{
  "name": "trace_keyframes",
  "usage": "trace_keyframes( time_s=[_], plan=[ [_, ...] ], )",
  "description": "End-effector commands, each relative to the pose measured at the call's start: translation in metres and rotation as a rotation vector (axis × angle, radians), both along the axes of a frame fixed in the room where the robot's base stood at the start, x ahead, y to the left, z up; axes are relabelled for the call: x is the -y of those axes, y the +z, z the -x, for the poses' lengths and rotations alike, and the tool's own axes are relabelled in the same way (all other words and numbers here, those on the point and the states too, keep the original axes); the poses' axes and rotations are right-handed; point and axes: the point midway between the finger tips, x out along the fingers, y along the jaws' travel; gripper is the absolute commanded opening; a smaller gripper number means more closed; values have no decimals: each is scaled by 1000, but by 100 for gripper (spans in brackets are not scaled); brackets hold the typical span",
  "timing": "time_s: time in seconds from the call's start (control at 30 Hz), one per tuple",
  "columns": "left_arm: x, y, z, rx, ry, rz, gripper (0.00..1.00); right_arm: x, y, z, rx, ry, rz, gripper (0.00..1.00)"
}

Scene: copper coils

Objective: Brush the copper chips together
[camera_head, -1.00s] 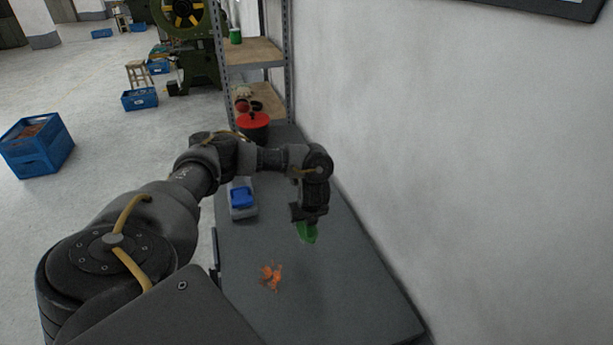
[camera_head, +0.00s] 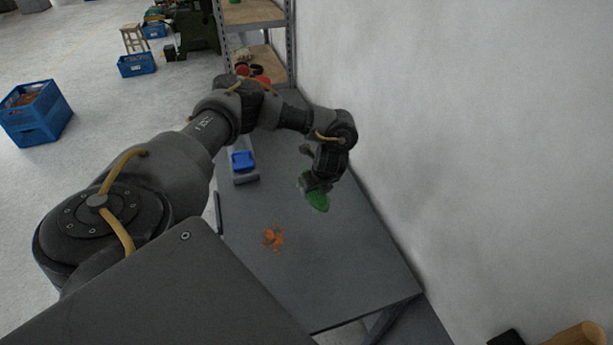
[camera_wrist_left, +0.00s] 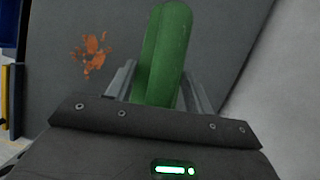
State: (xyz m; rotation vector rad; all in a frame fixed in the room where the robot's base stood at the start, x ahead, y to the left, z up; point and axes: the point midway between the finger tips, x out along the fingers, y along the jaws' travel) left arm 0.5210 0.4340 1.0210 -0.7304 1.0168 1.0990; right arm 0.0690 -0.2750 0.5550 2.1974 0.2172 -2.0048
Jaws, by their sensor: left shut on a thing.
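The copper chips (camera_head: 273,238) lie in a loose orange cluster on the grey table. They also show in the left wrist view (camera_wrist_left: 91,54), at the upper left. My left gripper (camera_head: 315,187) is shut on a green brush (camera_head: 319,202), on the wall side of the chips and apart from them. In the left wrist view the brush (camera_wrist_left: 163,55) sits upright between the two fingers. Its bristles cannot be made out. My right gripper does not show.
The grey table (camera_head: 345,270) runs along a white wall (camera_head: 450,150) at the right. A grey tray with a blue thing (camera_head: 243,161) stands at the table's left edge. A shelf rack (camera_head: 258,50) is behind. Blue crates (camera_head: 36,113) stand on the floor.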

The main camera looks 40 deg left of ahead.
Motion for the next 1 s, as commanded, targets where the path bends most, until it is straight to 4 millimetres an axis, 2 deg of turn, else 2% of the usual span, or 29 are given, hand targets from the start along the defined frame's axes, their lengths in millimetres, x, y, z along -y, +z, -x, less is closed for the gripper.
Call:
trace_keyframes(
  time_s=[0.1, 0.33, 0.5, 0.6, 0.8, 1.0],
  plan=[
    [33, -5, -10, 6, 139, -6, 34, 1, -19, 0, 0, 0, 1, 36],
    [100, -3, -11, 9, 572, -5, 34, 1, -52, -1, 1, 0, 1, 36],
    [146, 7, -1, 5, 978, 1, 34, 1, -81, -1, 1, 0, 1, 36],
    [167, 17, 9, 1, 1217, 3, 34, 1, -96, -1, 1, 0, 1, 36],
    [195, 37, 27, -6, 1602, 5, 34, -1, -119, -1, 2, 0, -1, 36],
    [207, 52, 39, -5, 1818, 2, 34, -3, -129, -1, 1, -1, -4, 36]
  ],
)
